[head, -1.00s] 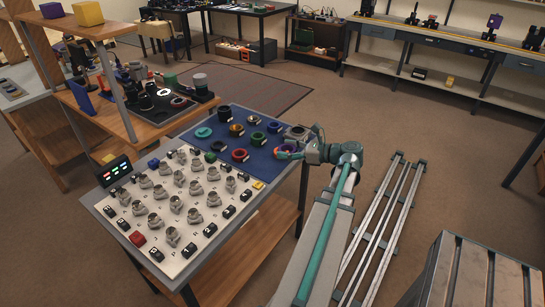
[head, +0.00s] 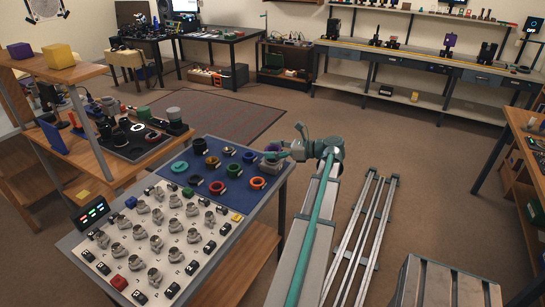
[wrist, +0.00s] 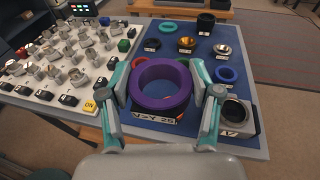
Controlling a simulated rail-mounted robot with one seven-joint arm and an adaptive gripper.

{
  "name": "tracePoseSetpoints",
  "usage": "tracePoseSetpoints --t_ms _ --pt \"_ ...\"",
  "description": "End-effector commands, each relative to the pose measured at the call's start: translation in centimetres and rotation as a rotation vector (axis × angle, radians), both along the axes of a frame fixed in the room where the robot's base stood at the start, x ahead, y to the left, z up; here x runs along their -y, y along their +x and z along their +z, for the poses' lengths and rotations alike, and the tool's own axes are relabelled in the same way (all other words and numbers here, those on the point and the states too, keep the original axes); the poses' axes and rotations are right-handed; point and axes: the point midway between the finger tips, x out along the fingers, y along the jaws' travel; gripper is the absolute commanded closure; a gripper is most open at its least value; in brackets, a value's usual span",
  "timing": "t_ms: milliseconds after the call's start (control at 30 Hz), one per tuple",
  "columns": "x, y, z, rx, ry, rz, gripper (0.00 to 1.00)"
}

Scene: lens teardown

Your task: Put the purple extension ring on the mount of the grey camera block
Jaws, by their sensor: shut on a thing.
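The purple extension ring (wrist: 160,103) is between the two fingers of my gripper (wrist: 164,86) in the wrist view, its round opening facing up toward the camera. My gripper is shut on it and holds it over the near part of the blue mat. A grey block with a dark round mount (wrist: 237,114), which looks like the grey camera block, stands to the right of the ring, apart from it and partly behind the right finger. In the head view my gripper (head: 275,153) is over the mat's right corner; the ring and block are too small there to make out clearly.
Several other rings stand on the blue mat (wrist: 185,55), including a blue ring (wrist: 226,74) close to the block and a red-orange ring (head: 258,183). A white board (head: 130,280) with several grey parts lies to the left. The mat's edge is near.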

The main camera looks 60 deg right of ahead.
Motion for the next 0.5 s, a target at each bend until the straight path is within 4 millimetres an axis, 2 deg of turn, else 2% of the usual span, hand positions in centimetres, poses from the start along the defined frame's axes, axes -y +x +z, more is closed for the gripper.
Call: tracePoseSetpoints --t_ms 233,500 --pt "3.1 1.3 -0.6 0.0 0.0 -0.022 0.75" --pt "8.3 4.3 -3.2 0.0 0.001 -0.022 0.75"
